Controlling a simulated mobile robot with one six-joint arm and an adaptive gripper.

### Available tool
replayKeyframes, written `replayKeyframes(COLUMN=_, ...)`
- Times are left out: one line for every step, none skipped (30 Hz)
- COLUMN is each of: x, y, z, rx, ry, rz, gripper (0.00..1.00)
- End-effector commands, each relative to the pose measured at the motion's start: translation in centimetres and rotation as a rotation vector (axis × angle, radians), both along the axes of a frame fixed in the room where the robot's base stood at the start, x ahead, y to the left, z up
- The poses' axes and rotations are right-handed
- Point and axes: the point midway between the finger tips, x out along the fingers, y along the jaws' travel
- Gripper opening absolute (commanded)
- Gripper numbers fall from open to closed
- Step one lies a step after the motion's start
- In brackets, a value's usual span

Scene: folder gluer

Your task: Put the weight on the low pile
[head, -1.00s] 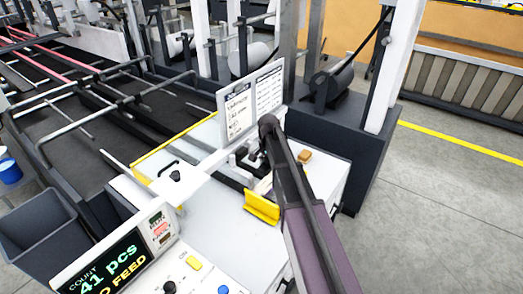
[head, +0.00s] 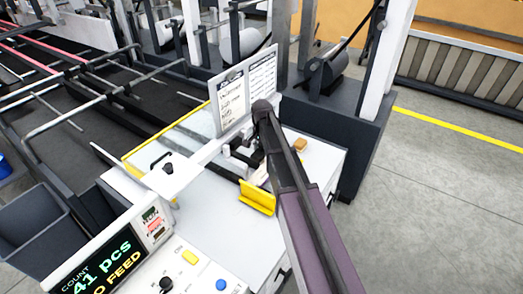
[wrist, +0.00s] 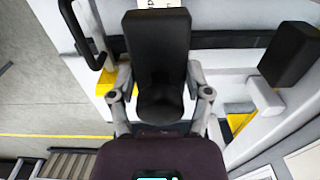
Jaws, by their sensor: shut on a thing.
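My gripper (wrist: 159,94) shows in the wrist view with a finger on each side of a dark block with a rounded lower end, which I take for the weight (wrist: 157,50). The fingers are shut on it. In the head view my gripper (head: 245,158) is above the white table, beside the upright printed sign, and my own arm partly covers it. The weight cannot be told apart from the dark gripper parts there. I cannot clearly make out the low pile in either view.
A yellow bracket (head: 258,197) stands in front of my gripper. A white plate with a black knob (head: 168,169) is to its left. The printed sign (head: 243,92) stands close behind. A small orange-brown block (head: 300,145) lies to the right. The count display (head: 105,258) is at lower left.

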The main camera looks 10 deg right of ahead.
Motion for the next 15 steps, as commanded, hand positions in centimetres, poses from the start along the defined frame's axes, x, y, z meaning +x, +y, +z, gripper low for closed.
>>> replayKeyframes(x=0.0, y=0.0, z=-0.4, rx=0.0, ry=0.0, rz=0.0, gripper=0.03)
replayKeyframes(x=0.0, y=0.0, z=-0.6, rx=0.0, ry=0.0, rz=0.0, gripper=0.03)
replayKeyframes(x=0.0, y=0.0, z=-0.8, rx=0.0, ry=0.0, rz=0.0, gripper=0.03)
replayKeyframes(x=0.0, y=0.0, z=-1.0, rx=0.0, ry=0.0, rz=0.001, gripper=0.03)
replayKeyframes(x=0.0, y=0.1, z=-1.2, rx=0.0, ry=0.0, rz=0.001, gripper=0.03)
replayKeyframes(x=0.0, y=0.1, z=-1.4, rx=0.0, ry=0.0, rz=0.001, gripper=0.03)
replayKeyframes(x=0.0, y=0.1, z=-1.6, rx=0.0, ry=0.0, rz=0.001, gripper=0.03)
replayKeyframes(x=0.0, y=0.1, z=-1.8, rx=0.0, ry=0.0, rz=0.001, gripper=0.03)
replayKeyframes(x=0.0, y=0.1, z=-2.1, rx=0.0, ry=0.0, rz=0.001, gripper=0.03)
replayKeyframes(x=0.0, y=0.1, z=-2.3, rx=0.0, ry=0.0, rz=0.001, gripper=0.03)
replayKeyframes(x=0.0, y=0.1, z=-2.5, rx=0.0, ry=0.0, rz=0.001, gripper=0.03)
replayKeyframes(x=0.0, y=0.1, z=-2.8, rx=0.0, ry=0.0, rz=0.001, gripper=0.03)
replayKeyframes(x=0.0, y=0.1, z=-3.0, rx=0.0, ry=0.0, rz=0.001, gripper=0.03)
replayKeyframes(x=0.0, y=0.1, z=-3.2, rx=0.0, ry=0.0, rz=0.001, gripper=0.03)
replayKeyframes(x=0.0, y=0.1, z=-3.4, rx=0.0, ry=0.0, rz=0.002, gripper=0.03)
